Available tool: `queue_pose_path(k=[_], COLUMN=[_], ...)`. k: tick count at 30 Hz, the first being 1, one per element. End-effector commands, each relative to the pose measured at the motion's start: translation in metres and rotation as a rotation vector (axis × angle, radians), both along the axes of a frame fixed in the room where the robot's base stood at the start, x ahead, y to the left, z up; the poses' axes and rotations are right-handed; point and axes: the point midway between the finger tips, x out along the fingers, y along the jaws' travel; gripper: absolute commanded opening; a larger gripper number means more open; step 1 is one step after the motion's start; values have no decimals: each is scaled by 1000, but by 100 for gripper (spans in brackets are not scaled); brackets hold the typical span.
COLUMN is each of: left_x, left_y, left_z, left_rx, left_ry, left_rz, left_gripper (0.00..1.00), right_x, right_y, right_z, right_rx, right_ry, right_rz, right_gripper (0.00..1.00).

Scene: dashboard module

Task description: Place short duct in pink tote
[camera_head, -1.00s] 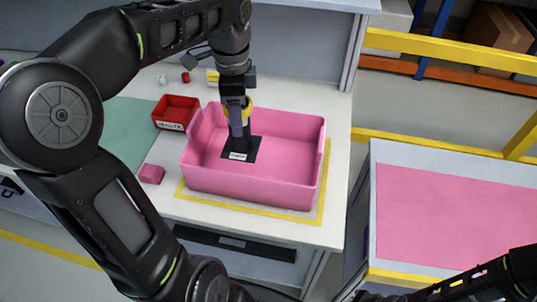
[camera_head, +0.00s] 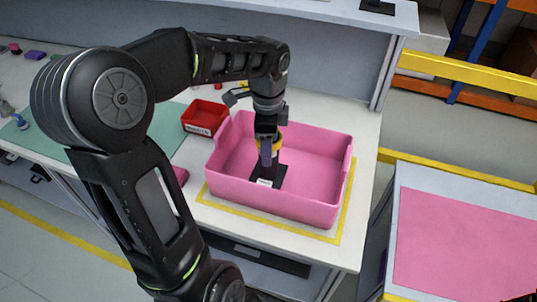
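The pink tote (camera_head: 320,150) stands on the white worktop. The short duct is black, with a yellow band (camera_head: 276,141) near its top and a dark flat base with a white label (camera_head: 264,183). It is upright inside the tote, close to the front wall. My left gripper (camera_head: 266,158) points down into the tote and is shut on the duct's upper part, covering some of it. I cannot tell whether the base touches the tote floor. My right gripper is not in view.
A red bin (camera_head: 205,117) stands behind and left of the tote. A small pink block (camera_head: 181,176) lies left of the tote, partly behind my arm. Yellow tape (camera_head: 343,222) frames the tote. A table with a pink top (camera_head: 465,240) stands at right, clear.

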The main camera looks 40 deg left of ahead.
Motion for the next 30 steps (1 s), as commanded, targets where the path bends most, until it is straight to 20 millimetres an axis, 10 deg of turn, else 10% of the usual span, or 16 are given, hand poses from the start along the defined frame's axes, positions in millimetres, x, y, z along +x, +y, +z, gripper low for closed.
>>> queue_pose_path(k=[28, 29, 30], left_x=[0, 0, 0], left_y=[0, 0, 0], left_z=[-42, -40, -40], left_rx=[0, 0, 0], left_ry=[0, 0, 0], left_rz=[-1, -1, -1], left_gripper=[0, 58, 61], right_x=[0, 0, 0], right_y=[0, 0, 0], right_z=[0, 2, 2], right_rx=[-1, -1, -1], right_ry=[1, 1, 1], right_rz=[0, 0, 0], right_gripper=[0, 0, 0])
